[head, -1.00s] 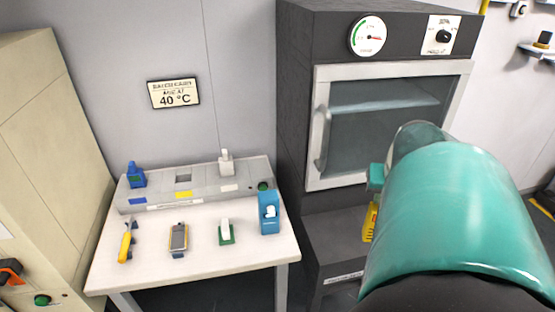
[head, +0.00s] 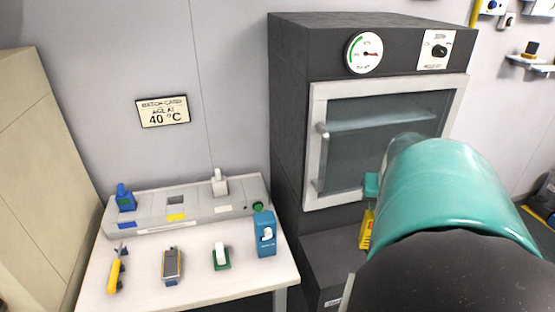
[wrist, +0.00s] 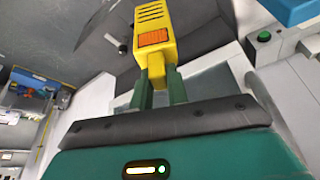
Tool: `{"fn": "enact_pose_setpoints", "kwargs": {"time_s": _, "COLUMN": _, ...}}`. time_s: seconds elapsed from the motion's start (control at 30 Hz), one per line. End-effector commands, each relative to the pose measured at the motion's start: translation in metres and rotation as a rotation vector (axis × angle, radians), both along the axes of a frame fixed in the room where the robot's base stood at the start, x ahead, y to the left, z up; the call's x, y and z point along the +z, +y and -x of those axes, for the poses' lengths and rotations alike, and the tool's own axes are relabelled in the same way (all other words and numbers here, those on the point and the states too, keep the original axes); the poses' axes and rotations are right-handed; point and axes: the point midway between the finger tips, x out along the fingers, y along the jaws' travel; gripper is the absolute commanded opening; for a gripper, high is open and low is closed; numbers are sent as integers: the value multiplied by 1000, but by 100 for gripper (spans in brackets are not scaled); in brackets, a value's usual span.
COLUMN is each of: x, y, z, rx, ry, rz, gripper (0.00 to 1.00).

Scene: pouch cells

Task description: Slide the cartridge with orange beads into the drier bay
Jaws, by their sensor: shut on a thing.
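The yellow cartridge (wrist: 150,20) has an orange window (wrist: 152,38), and my gripper (wrist: 160,86) is shut on its narrow end in the wrist view. In the head view the cartridge (head: 366,230) shows in part beside my arm, which hides the fingers there; it is in front of the dark oven, right of the table. A grey rack (head: 150,222) at the back of the table has a blue unit (head: 125,199) at its left and a white unit (head: 219,183) at its right. An empty square opening (head: 175,200) lies between them, with a yellow label (head: 176,217) in front.
The white table (head: 200,286) carries a yellow-handled tool (head: 115,270), a grey-yellow meter (head: 172,264), a white piece on a green base (head: 221,257) and a blue holder (head: 264,235). The glass-doored oven (head: 290,110) stands right of the table. A beige cabinet (head: 45,160) is at left.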

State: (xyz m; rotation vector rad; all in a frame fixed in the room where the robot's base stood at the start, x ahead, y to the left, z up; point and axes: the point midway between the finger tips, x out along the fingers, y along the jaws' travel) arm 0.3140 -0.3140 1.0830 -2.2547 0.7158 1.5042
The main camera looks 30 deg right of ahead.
Motion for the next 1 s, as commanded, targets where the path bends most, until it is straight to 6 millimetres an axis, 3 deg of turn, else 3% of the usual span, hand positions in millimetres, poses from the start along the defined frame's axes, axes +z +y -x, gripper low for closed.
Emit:
{"fn": "enact_pose_setpoints", "kwargs": {"time_s": 0.33, "x": -30, "y": -60, "z": -28, "rx": 0, "ry": -1, "rz": -3, "gripper": 0}}
{"fn": "enact_pose_setpoints", "kwargs": {"time_s": 0.53, "x": -64, "y": -84, "z": -41, "rx": 1, "ry": -1, "rz": -4, "gripper": 0}}
{"fn": "enact_pose_setpoints", "kwargs": {"time_s": 0.87, "x": -89, "y": -103, "z": -50, "rx": 2, "ry": -1, "rz": -1, "gripper": 0}}
{"fn": "enact_pose_setpoints", "kwargs": {"time_s": 1.0, "x": -111, "y": -102, "z": -49, "rx": 0, "ry": 0, "rz": -3, "gripper": 0}}
